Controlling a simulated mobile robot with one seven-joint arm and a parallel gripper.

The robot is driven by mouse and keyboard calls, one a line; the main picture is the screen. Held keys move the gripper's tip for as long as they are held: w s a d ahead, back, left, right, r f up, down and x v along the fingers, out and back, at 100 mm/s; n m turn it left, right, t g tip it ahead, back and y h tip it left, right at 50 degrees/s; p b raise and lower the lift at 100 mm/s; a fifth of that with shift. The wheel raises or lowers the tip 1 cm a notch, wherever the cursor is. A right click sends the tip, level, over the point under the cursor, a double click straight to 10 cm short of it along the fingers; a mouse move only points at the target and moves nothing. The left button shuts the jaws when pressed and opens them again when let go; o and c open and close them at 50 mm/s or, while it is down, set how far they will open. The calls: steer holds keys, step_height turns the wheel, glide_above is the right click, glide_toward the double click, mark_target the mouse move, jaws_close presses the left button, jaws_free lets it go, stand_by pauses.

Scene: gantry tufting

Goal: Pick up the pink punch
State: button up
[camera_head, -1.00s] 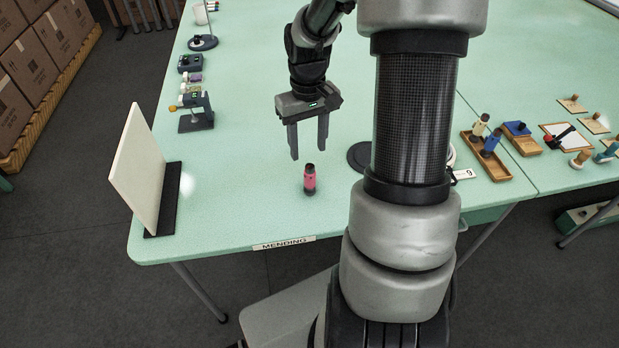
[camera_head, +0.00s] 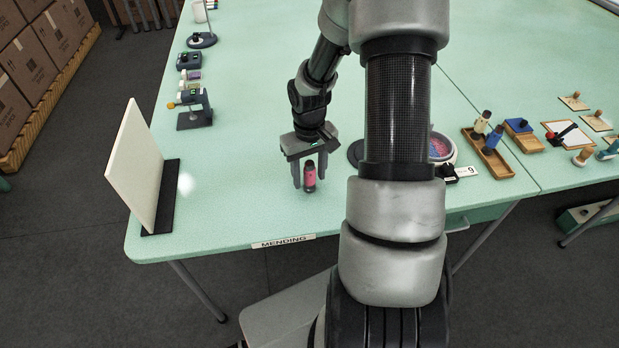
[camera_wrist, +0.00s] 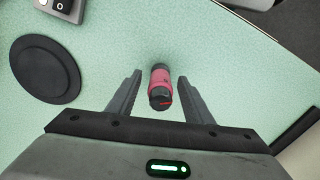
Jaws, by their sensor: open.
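The pink punch (camera_head: 310,177), a small pink cylinder with dark ends, stands upright on the green table near its front edge. My gripper (camera_head: 310,183) is open and lowered over it. In the wrist view the punch (camera_wrist: 160,86) lies between the two fingers of my gripper (camera_wrist: 160,92), with a gap showing on each side. No finger visibly touches it.
A white upright panel (camera_head: 138,165) on a dark base stands to the left. A black round disc (camera_wrist: 45,69) lies near the punch in the wrist view. A wooden tray (camera_head: 495,165) with bottles is at right.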

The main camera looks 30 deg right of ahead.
jaws_close()
